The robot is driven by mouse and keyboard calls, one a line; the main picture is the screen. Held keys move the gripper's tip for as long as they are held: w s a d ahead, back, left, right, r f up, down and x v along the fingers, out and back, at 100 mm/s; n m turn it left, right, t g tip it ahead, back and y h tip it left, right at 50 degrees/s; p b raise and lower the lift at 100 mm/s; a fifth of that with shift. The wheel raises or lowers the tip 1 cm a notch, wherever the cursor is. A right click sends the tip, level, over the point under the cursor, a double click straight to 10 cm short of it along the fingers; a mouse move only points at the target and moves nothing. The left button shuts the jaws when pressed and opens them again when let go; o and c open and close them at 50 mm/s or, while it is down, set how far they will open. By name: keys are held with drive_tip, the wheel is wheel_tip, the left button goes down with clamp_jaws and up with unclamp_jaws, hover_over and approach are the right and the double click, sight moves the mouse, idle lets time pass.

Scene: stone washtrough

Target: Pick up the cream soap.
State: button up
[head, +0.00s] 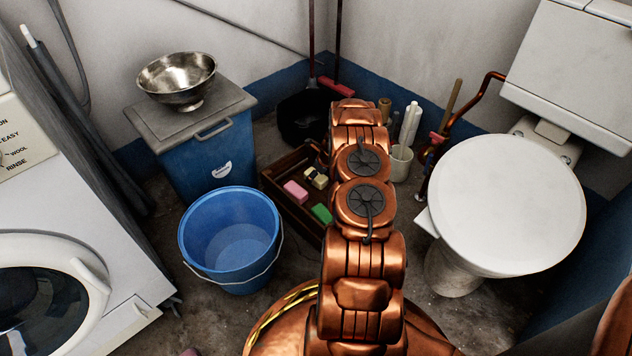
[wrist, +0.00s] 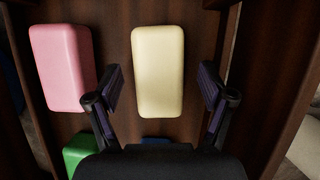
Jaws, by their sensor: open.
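The cream soap (wrist: 158,72) is a pale rounded block lying in a dark wooden tray (wrist: 108,20). In the head view the cream soap (head: 319,182) shows in the tray (head: 272,177), just left of my arm and partly covered. My gripper (wrist: 160,76) is open in the wrist view. One finger is on each side of the near half of the soap, with a gap on both sides and nothing held. The height between fingertips and soap is hard to tell. In the head view my arm hides most of the gripper.
A pink soap (wrist: 62,66) lies close left of the left finger. A green soap (wrist: 80,150) and a blue piece (wrist: 155,141) are partly hidden by my gripper. A blue bucket (head: 232,240) stands left of the tray, a toilet (head: 510,205) right.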

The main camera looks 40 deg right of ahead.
drive_tip(key=shift+w+a+f, duration=0.1)
drive_tip(key=shift+w+f, duration=0.05)
drive_tip(key=shift+f, duration=0.3)
drive_tip(key=shift+f+p, duration=0.25)
drive_tip(key=shift+p, duration=0.05)
idle(0.5)
drive_tip(key=c, duration=1.4)
